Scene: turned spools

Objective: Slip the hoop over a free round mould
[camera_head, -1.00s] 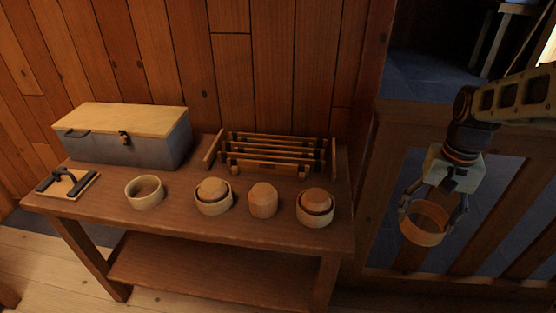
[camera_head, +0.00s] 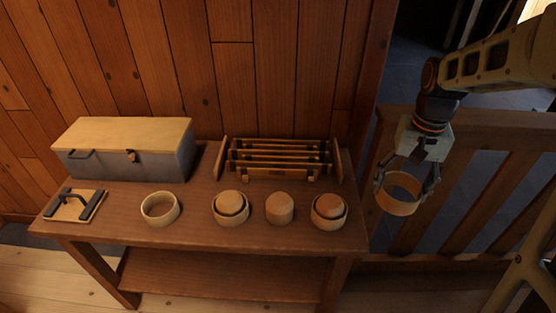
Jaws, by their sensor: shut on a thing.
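My gripper (camera_head: 405,186) is shut on a light wooden hoop (camera_head: 397,206) and holds it in the air to the right of the table. On the table stand three round wooden moulds. The middle mould (camera_head: 280,208) is bare, with no hoop around it. The left mould (camera_head: 229,202) has a hoop (camera_head: 232,220) around it. The right mould (camera_head: 329,206) also has a hoop (camera_head: 328,223) around it.
The wooden table (camera_head: 200,234) has a lower shelf (camera_head: 225,277). At its back are a grey chest with a pale lid (camera_head: 125,150) and a slatted wooden rack (camera_head: 280,160). A board with a dark handle (camera_head: 74,205) lies at the left end. A wooden railing (camera_head: 480,190) stands behind my gripper.

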